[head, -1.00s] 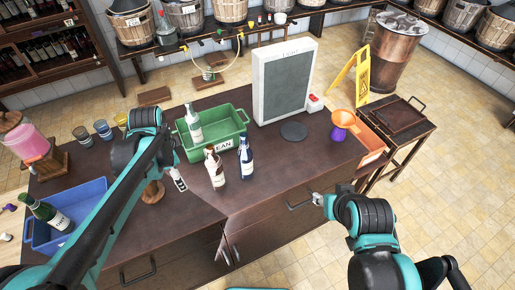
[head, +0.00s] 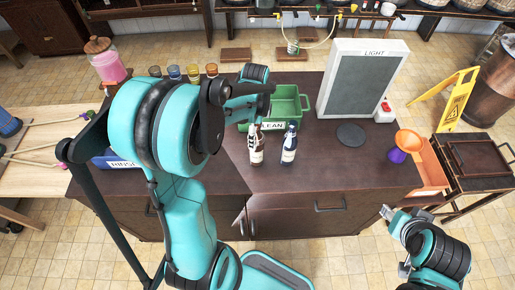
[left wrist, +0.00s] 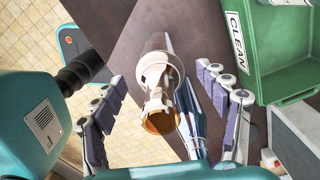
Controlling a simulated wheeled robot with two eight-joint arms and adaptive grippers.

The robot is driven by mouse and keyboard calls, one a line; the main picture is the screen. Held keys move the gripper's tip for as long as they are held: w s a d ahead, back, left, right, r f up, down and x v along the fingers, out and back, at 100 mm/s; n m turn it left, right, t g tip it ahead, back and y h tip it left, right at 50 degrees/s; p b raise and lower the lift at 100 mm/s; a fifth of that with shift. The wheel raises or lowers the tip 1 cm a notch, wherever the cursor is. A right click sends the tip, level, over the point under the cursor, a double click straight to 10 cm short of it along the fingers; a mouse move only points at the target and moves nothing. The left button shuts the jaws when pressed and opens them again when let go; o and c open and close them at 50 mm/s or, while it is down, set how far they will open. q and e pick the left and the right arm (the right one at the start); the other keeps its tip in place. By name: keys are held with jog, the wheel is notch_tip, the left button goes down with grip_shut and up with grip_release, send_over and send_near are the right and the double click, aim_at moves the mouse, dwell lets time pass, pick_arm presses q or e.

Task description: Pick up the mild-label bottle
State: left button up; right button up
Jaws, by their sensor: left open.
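A brown bottle (head: 257,153) with pale labels and a dark blue bottle (head: 289,147) with a white label stand side by side on the dark counter, in front of the green CLEAN crate (head: 304,103). The label words are too small to read, so I cannot tell which is mild. In the left wrist view my left gripper (left wrist: 161,78) is open, its fingers on either side of the brown bottle (left wrist: 158,82), with the blue bottle (left wrist: 188,105) just beyond it. My right gripper (head: 388,212) hangs off the counter's front right; its jaws are unclear.
A light panel (head: 362,80), a dark disc (head: 351,135) and an orange funnel (head: 409,141) are on the right. Several cups (head: 192,73) and a pink drink jar (head: 106,62) stand at the back left. My left arm mostly hides the blue RINSE tub (head: 122,164).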

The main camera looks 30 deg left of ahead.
pick_arm(q)
notch_tip(320, 180, down, 2)
jog(key=shift+f, duration=0.1)
jog(key=shift+c, duration=0.2)
grip_shut()
